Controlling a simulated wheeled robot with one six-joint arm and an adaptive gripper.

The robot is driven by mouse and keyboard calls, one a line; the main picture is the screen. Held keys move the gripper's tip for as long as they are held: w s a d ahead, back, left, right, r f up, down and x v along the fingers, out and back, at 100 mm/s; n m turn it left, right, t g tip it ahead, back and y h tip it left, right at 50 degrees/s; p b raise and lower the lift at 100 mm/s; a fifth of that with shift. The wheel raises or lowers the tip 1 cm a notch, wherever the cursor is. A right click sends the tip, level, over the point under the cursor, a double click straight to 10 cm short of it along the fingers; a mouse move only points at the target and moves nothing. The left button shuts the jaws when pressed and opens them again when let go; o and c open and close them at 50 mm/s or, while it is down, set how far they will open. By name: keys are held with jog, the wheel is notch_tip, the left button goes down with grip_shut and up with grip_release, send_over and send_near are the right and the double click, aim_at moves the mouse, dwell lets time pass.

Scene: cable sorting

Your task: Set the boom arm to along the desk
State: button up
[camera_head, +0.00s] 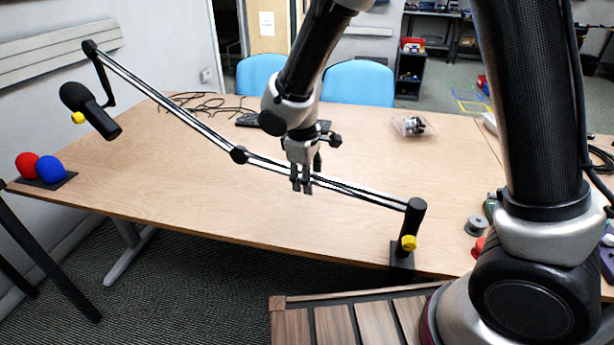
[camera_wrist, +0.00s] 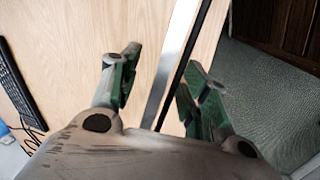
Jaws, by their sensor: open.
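The boom arm (camera_head: 350,190) is a long jointed arm with pale bars and black joints. Its black clamp post with a yellow knob (camera_head: 408,243) stands at the desk's front edge. The boom runs left over the desk to a black elbow joint, then up to a top joint. A black microphone (camera_head: 90,108) hangs at its far left end. My gripper (camera_head: 301,186) is open at the boom's lower bar, right of the elbow. In the wrist view the boom bar (camera_wrist: 172,75) passes between the open green-padded fingers (camera_wrist: 160,92). I cannot tell whether they touch it.
The wooden desk (camera_head: 250,205) holds a red and a blue foam ball (camera_head: 49,169) on a black base at the left. Black cables (camera_head: 200,104) and a keyboard lie at the back. A clear box (camera_head: 409,126) sits at the back right. Blue chairs (camera_head: 358,83) stand behind.

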notch_tip(320, 180, up, 12)
jog(key=s+a, duration=0.1)
jog(key=s, duration=0.1)
jog(key=shift+f, duration=0.1)
dwell(0.3)
jog(key=s+d+r+m, duration=0.3)
jog(key=s+d, duration=0.3)
jog(key=d, duration=0.4)
jog(key=s+d+r+m+t, duration=0.1)
jog(key=s+d+r+m, duration=0.2)
jog(key=d, duration=0.8)
jog(key=s+d+r+m+t+y, duration=0.1)
jog(key=s+d+r+m, duration=0.2)
jog(key=s+d+m, duration=0.3)
jog(key=s+d, duration=0.3)
jog(key=d, duration=0.1)
jog(key=shift+s+d+r, duration=0.15)
jog(key=shift+o, duration=0.5)
